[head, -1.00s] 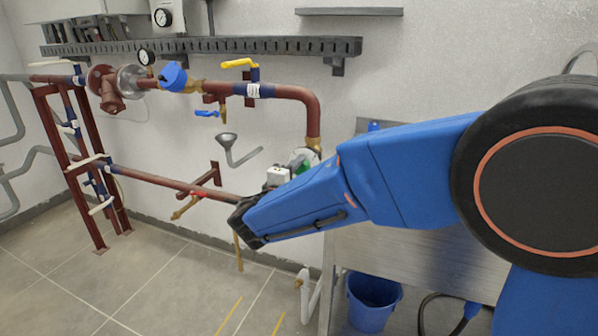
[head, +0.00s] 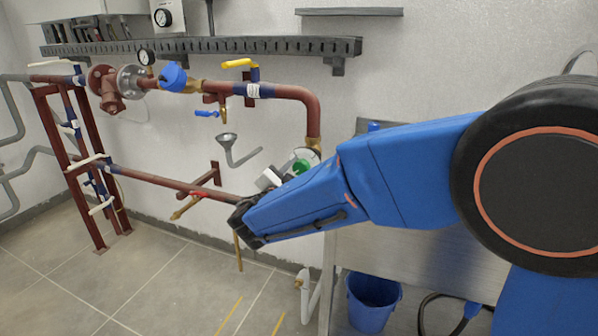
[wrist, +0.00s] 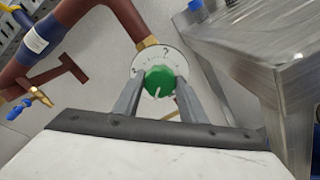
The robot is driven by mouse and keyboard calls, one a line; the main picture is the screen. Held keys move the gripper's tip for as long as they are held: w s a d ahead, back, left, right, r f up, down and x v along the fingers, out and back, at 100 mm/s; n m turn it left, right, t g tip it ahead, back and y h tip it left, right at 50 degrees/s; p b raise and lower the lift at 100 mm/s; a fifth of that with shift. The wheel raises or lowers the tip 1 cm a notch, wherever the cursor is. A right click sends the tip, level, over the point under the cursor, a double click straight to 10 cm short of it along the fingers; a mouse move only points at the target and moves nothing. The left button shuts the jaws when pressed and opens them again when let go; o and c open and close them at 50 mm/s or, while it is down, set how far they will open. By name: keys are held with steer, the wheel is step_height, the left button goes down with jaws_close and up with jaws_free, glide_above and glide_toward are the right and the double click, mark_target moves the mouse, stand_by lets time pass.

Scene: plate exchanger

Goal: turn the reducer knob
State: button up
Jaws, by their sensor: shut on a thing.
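The reducer knob (wrist: 160,81) is green with a white pointer mark. It sits on a round white dial (wrist: 163,60) with printed marks, below the elbow of a red-brown pipe. In the wrist view my gripper (wrist: 159,84) has one grey finger on each side of the knob, shut on it. The white pointer mark faces down in that view. In the head view the green knob (head: 302,167) shows just above my blue arm, and the dial is partly hidden. My gripper (head: 270,179) shows there only in part, behind the arm.
A metal table (head: 420,250) stands close on the right, with a blue bucket (head: 373,300) under it. A yellow-handled valve (head: 238,63) and a blue valve (head: 173,77) are on the upper pipe. A funnel (head: 228,140) is left of the dial. The floor at left is open.

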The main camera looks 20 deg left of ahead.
steer(key=shift+f+n, duration=0.1)
steer(key=shift+n, duration=0.5)
steer(key=o, duration=1.1)
steer(key=shift+s, duration=0.1)
steer(key=s, duration=1.1)
steer(key=s+a, duration=0.1)
steer(key=s, duration=0.5)
steer(key=shift+s+a, duration=0.1)
steer(key=shift+s, duration=0.05)
